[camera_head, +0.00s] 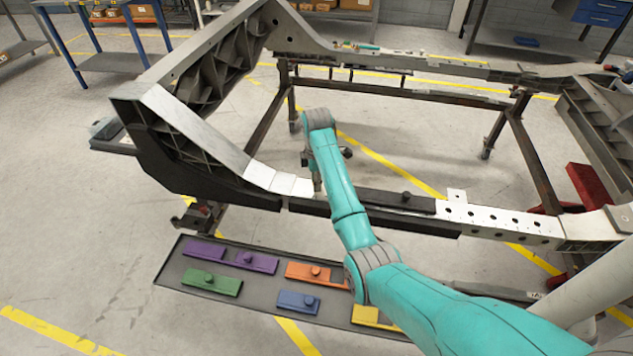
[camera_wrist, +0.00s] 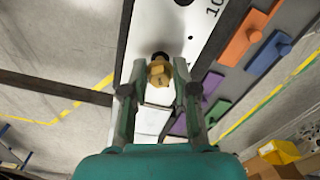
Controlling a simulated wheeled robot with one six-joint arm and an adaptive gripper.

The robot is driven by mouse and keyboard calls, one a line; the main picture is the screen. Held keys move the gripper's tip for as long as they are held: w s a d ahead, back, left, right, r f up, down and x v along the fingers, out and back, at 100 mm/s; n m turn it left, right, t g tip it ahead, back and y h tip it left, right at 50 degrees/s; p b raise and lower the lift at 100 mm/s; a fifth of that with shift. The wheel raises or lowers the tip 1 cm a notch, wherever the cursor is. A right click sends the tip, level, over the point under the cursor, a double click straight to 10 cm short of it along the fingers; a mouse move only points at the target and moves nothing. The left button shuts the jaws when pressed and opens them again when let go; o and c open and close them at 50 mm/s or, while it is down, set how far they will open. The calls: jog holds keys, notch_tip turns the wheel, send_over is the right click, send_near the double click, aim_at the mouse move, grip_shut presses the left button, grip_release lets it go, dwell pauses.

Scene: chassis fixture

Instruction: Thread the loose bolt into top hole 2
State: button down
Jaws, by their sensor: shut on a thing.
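My gripper (camera_wrist: 159,68) is shut on a brass-coloured bolt (camera_wrist: 158,77), with its head between the two fingertips in the wrist view. The bolt is over a white plate (camera_wrist: 150,32) on the chassis rail. A dark round spot shows just past the bolt head; I cannot tell whether it is a hole or part of the bolt. Another dark hole (camera_wrist: 184,2) shows at the top edge, near the printed number 10. In the head view my gripper (camera_head: 317,187) is by the near rail, largely hidden by my arm, and the bolt cannot be made out.
The chassis (camera_head: 168,125) stands on a dark frame. A grey tray (camera_head: 170,272) with several coloured blocks lies in front of the rail.

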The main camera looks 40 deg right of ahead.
jog(key=shift+r, duration=0.1)
jog(key=shift+r, duration=2.15)
